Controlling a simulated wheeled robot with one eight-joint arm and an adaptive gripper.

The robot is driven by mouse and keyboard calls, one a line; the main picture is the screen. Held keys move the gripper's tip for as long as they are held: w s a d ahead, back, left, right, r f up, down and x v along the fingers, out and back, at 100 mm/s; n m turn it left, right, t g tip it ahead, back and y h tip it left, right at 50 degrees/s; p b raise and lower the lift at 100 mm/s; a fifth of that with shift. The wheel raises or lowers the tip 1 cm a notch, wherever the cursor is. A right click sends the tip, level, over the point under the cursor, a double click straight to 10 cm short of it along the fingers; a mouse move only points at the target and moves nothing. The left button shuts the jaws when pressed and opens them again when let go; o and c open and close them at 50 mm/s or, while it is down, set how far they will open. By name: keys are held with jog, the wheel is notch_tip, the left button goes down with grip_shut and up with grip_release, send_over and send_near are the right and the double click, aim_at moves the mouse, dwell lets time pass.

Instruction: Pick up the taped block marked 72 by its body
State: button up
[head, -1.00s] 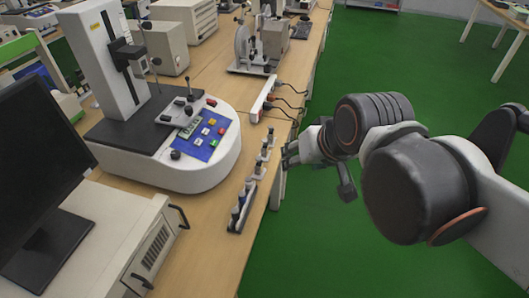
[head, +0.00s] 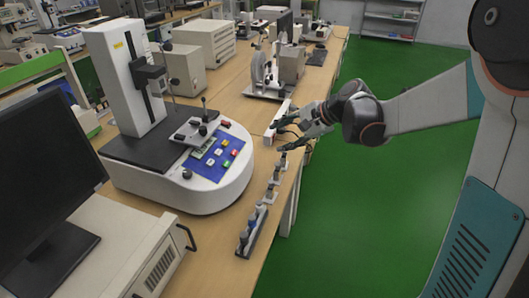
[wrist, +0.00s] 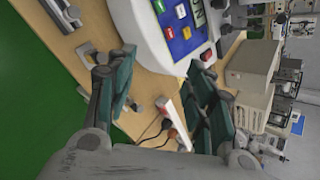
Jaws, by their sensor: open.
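Several small pieces with dark tops stand in a line along the right edge of the workbench in the head view. The nearest ones sit in a grey rack (head: 252,238); separate pieces stand beyond it, such as a near one (head: 270,193) and a far one (head: 283,161). No number or tape is readable, so I cannot tell which is 72. My gripper (head: 284,137) is open and empty, over the bench edge just beyond the farthest piece. In the wrist view my gripper (wrist: 152,75) has its two green-grey fingers wide apart, with bench top between them.
A white test machine (head: 185,195) with a blue button panel stands left of the pieces. A white power strip (head: 279,122) with plugs and cables lies close to my fingers. A monitor (head: 45,160) and a light cabinet are nearer. Green floor lies open at the right.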

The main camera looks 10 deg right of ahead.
jog(key=w+d+f+m+t+y+b, duration=0.1)
jog(key=w+d+f+m+y, duration=0.2)
jog(key=f, duration=0.4)
jog(key=w+d+f+m+y+b, duration=0.1)
jog(key=w+d+f+m, duration=0.2)
jog(key=w+d+f, duration=0.3)
jog(key=m+t+y+b, duration=0.2)
jog(key=m+y+b, duration=0.1)
jog(key=m+y, duration=0.1)
send_near(278, 172)
jog(key=w+a+f, duration=0.2)
jog(key=w, duration=0.1)
jog(key=shift+w+a, duration=0.25)
jog(key=shift+a, duration=0.15)
jog(key=shift+b+x, duration=1.2)
jog(key=shift+x, duration=1.9)
jog(key=shift+s+r, duration=0.1)
jog(key=shift+r, duration=0.05)
grip_shut()
